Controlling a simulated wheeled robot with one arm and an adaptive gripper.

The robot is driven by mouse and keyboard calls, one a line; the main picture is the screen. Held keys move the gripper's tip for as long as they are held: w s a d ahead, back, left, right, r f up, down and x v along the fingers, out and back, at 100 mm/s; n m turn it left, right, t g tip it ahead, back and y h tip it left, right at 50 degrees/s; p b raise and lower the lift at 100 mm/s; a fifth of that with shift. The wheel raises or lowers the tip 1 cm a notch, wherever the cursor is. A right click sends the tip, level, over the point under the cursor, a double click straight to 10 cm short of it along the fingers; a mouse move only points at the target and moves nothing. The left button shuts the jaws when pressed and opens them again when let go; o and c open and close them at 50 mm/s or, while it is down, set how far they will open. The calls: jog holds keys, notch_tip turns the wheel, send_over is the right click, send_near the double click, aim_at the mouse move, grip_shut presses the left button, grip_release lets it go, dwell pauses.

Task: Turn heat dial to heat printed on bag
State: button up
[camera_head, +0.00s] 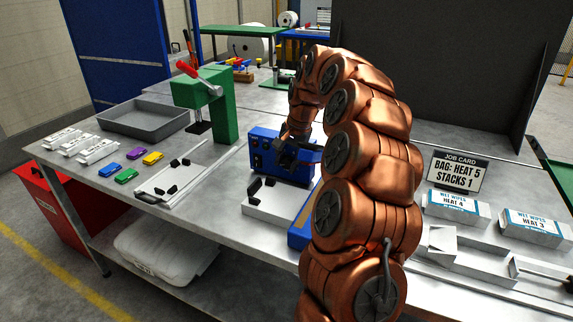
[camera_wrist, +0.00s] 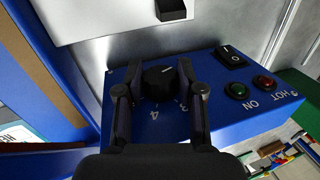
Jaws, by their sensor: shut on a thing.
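The heat dial (camera_wrist: 158,80) is a round black knob on a blue control box (camera_wrist: 235,110); the box also shows in the head view (camera_head: 262,150). The printed numbers 4 and 3 show beside the dial in the wrist view; others are hidden by my fingers. A pale mark shows on the knob, but I cannot tell which number it points to. My gripper (camera_wrist: 158,74) has one finger on each side of the dial and is shut on it. In the head view my gripper (camera_head: 288,152) is at the box front. The job card (camera_head: 457,172) reads "BAG: HEAT 5 STACKS 1".
A black rocker switch (camera_wrist: 231,56) and green and red lamps sit beside the dial. Wet wipes packs marked heat 4 (camera_head: 456,208) and heat 3 (camera_head: 533,228) lie at right. A green press (camera_head: 222,110) and grey tray (camera_head: 145,120) stand at left.

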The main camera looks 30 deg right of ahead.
jog(key=o, duration=1.1)
jog(key=shift+o, duration=0.2)
jog(key=v, duration=1.2)
jog(key=shift+a, duration=0.1)
